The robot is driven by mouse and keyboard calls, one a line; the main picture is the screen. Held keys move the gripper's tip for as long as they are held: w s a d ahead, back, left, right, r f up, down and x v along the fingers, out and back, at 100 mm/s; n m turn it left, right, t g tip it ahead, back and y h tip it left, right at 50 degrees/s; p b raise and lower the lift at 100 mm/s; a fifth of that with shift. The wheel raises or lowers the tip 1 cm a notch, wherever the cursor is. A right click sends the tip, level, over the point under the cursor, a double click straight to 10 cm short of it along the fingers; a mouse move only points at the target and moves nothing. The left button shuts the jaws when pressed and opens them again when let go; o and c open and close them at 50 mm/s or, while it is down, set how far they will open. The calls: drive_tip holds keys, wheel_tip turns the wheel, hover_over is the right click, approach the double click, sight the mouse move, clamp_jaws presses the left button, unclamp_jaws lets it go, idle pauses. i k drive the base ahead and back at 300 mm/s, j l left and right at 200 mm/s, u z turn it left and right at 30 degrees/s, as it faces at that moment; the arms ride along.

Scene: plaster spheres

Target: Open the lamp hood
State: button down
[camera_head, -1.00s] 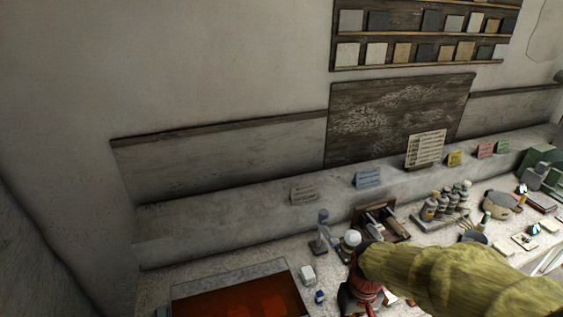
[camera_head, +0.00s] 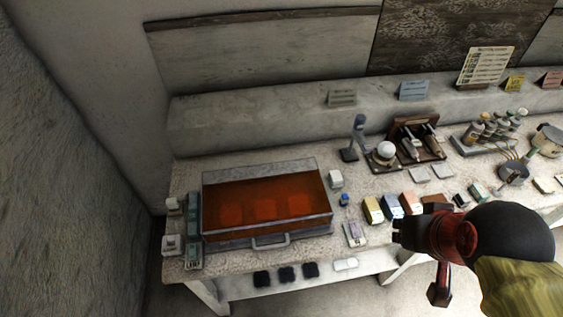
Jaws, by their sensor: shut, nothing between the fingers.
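The lamp hood (camera_head: 265,203) is a wide box with a translucent orange-red top and a grey frame, lying closed at the left end of the workbench. A grey bar handle (camera_head: 270,242) sticks out at the middle of its front edge. My gripper (camera_head: 402,230) is dark and red, shut and empty. It is to the right of the hood, apart from it, over the front edge of the bench. My wrist partly hides the fingers and the bench behind.
The workbench (camera_head: 185,180) carries several small boxes (camera_head: 373,209) between hood and gripper. A small desk lamp (camera_head: 357,137), a white sphere on a stand (camera_head: 386,150) and a bottle rack (camera_head: 490,130) stand behind. Grey-green blocks (camera_head: 193,229) line the hood's left side. A wall closes the left.

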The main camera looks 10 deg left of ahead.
sight(283, 192)
drive_tip(key=k+l+u, duration=0.1)
drive_tip(key=u, duration=1.1)
drive_tip(key=k+j, duration=0.05)
drive_tip(key=k, duration=0.05)
